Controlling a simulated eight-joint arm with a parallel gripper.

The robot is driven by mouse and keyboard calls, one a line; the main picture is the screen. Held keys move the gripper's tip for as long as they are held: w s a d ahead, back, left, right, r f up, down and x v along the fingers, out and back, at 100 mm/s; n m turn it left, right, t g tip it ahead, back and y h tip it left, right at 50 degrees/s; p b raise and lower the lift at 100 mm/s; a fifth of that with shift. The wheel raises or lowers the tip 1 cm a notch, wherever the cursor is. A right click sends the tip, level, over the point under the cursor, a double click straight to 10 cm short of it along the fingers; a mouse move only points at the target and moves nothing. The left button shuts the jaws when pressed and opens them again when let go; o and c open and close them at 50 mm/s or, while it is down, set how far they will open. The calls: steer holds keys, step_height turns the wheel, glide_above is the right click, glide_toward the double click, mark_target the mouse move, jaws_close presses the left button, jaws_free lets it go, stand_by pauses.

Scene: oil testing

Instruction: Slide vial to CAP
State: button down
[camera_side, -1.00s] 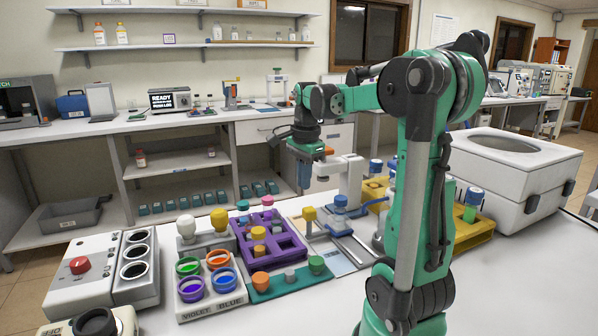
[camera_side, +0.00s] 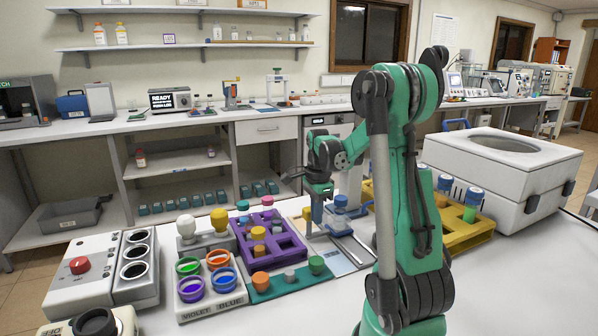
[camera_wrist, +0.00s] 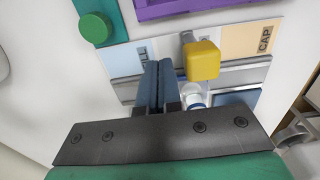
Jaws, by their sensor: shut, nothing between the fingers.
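My gripper (camera_wrist: 158,88) is shut and empty, its two blue fingers side by side low over the rail board. In the side view my gripper (camera_side: 317,218) is down at the same board. Just right of the fingers in the wrist view stands a clear round piece, likely the vial (camera_wrist: 194,98), partly hidden by my gripper; I cannot tell whether they touch. A yellow block (camera_wrist: 202,61) on a grey stem stands beside it. The grey rail (camera_wrist: 238,76) runs across the board. The CAP label (camera_wrist: 264,39) is on a beige panel at the right end.
A purple rack (camera_side: 243,250) and a green strip (camera_side: 268,292) with coloured caps stand left of the board. A yellow rack (camera_side: 470,238) and a large white box (camera_side: 500,185) are to the right. The white table front is clear.

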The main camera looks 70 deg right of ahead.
steer(key=shift+f, duration=0.2)
steer(key=shift+w, duration=0.1)
steer(key=w+d, duration=0.4)
steer(key=d, duration=0.1)
steer(key=shift+w, duration=0.4)
stand_by(0.8)
stand_by(0.3)
steer(key=shift+w+d, duration=0.95)
steer(key=shift+s+a, duration=0.1)
step_height(320, 180, up, 8)
steer(key=shift+a+f, duration=0.15)
steer(key=shift+f, duration=0.05)
stand_by(0.5)
